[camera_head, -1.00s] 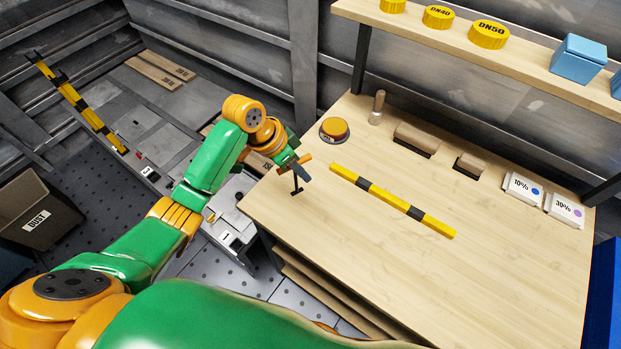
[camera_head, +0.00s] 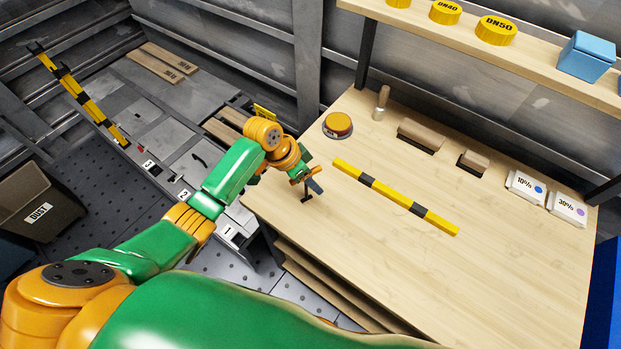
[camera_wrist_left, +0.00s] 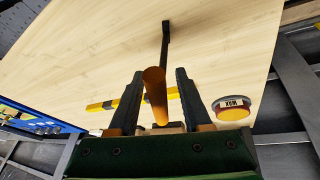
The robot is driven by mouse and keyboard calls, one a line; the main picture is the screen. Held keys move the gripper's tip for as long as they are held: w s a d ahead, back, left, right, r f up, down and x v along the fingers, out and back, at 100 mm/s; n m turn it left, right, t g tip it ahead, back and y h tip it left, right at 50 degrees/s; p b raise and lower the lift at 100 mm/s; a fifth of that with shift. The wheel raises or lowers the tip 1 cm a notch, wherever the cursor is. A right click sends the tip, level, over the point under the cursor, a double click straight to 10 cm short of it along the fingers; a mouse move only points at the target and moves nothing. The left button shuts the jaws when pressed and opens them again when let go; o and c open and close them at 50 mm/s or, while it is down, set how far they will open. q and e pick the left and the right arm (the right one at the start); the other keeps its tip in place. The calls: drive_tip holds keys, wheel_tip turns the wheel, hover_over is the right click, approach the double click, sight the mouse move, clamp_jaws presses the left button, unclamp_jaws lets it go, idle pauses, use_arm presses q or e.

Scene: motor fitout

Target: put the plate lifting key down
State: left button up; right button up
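The plate lifting key has an orange crossbar handle (camera_head: 302,175) and a thin black shaft with a small foot (camera_head: 306,199). It stands roughly upright over the left part of the wooden worktop (camera_head: 400,275). I cannot tell whether the foot touches the wood. My left gripper (camera_head: 313,182) is at the handle. In the left wrist view the orange handle (camera_wrist_left: 155,95) lies between the two dark fingers of the left gripper (camera_wrist_left: 160,78), and the black shaft (camera_wrist_left: 165,45) reaches away over the worktop. Small gaps show beside the handle, but the key travels with the gripper. My right gripper is out of view.
A yellow-black striped bar (camera_head: 395,197) lies right of the key. A round yellow-topped button (camera_head: 338,124) sits behind it, also in the wrist view (camera_wrist_left: 233,112). Brown blocks (camera_head: 421,135) and white packs (camera_head: 525,187) stand at the back. The worktop's front is clear.

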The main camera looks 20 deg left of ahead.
use_arm(q)
drive_tip(key=shift+r, duration=0.3)
drive_tip(key=v, duration=1.1)
drive_tip(key=shift+r+p, duration=0.3)
drive_tip(key=shift+r, duration=0.1)
drive_tip(key=shift+s+a, duration=0.15)
